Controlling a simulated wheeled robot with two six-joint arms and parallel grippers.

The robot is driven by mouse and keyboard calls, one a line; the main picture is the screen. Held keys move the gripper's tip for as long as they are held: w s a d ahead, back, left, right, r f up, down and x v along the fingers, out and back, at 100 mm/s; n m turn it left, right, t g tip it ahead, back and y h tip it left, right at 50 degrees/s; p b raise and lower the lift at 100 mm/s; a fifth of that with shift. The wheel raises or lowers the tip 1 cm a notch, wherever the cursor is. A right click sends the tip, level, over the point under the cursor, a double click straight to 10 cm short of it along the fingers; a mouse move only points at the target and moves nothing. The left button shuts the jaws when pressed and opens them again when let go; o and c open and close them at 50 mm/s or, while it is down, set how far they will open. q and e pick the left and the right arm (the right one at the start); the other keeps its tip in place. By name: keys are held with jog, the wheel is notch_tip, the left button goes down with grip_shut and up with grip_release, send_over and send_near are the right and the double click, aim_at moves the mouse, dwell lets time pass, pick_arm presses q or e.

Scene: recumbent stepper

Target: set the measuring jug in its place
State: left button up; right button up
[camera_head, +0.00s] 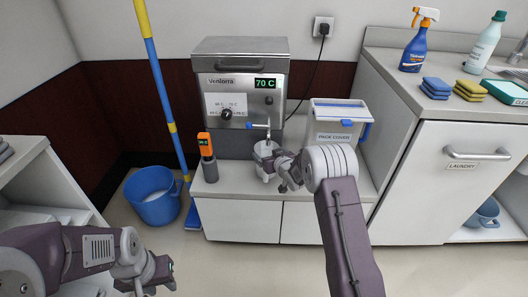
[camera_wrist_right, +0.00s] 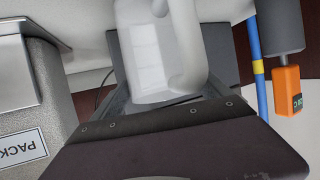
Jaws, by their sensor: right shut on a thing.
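A white measuring jug (camera_head: 263,157) is below the small tap (camera_head: 259,126) on the front of the steel heater (camera_head: 240,88), over the low cabinet's counter. My right gripper (camera_head: 283,163) is shut on the jug's right side. In the right wrist view the jug (camera_wrist_right: 148,42) and its thick handle show at the fingers (camera_wrist_right: 165,103). I cannot tell whether the jug's base touches the counter. My left gripper (camera_head: 150,280) is low at the left, away from the jug; its finger opening is not clear.
An orange-and-grey thermometer in a holder (camera_head: 207,160) stands left of the jug. A white "PACK COVER" box (camera_head: 337,115) stands right behind my right arm. A blue bucket (camera_head: 154,194) and mop (camera_head: 161,90) are on the floor at left. The counter's front strip (camera_head: 235,188) is clear.

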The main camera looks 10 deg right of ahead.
jog(key=shift+s+d+r, duration=0.1)
jog(key=shift+s, duration=0.7)
jog(key=o, duration=1.8)
jog(key=shift+w+f, duration=0.2)
pick_arm(q)
jog(key=shift+s, duration=0.55)
pick_arm(e)
jog(key=shift+s+r, duration=0.1)
pick_arm(q)
jog(key=shift+r, duration=0.15)
pick_arm(e)
jog(key=shift+r, duration=0.1)
